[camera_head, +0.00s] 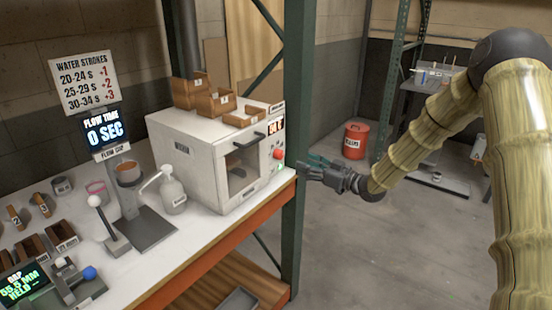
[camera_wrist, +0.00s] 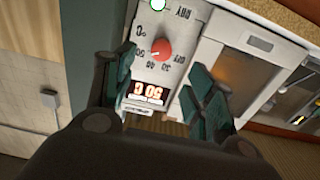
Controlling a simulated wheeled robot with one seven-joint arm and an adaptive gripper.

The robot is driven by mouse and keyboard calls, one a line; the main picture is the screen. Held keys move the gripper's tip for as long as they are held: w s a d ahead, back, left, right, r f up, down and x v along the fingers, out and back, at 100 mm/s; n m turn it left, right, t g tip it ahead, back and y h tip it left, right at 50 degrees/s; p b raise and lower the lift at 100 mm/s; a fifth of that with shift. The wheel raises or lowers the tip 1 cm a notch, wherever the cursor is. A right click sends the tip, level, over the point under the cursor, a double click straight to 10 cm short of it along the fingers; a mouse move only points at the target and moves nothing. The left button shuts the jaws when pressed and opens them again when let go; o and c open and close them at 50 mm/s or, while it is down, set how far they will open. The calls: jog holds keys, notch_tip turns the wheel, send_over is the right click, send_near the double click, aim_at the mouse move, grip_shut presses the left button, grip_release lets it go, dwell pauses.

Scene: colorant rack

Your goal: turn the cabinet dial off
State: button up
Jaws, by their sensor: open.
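The white cabinet (camera_head: 190,150) stands on the bench with its glazed door closed. Its red dial (camera_head: 278,154) is on the narrow right-hand panel, below a lit display and above a green light. In the wrist view the dial (camera_wrist: 162,49) appears upside down among printed numbers, with a small pale mark toward its left side. The cabinet's display (camera_wrist: 147,90) reads 50 C. My gripper (camera_head: 311,167) is open and empty, just right of the panel. In the wrist view its fingers (camera_wrist: 160,85) are spread to either side of the panel, apart from the dial.
Wooden boxes (camera_head: 190,90) sit on the cabinet top. A green rack post (camera_head: 297,110) rises close behind my gripper. A pump bottle (camera_head: 173,192) and flow cup stand (camera_head: 128,180) are left of the cabinet. The floor right of the bench is open, with a red bin (camera_head: 355,141) farther back.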

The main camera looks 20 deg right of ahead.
aim_at(282, 156)
jog(key=p+x, duration=0.2)
jog(key=x, duration=0.8)
jog(key=shift+w+a+f, duration=0.1)
jog(key=shift+w+a, duration=0.05)
jog(key=shift+a, duration=0.05)
jog(key=c, duration=1)
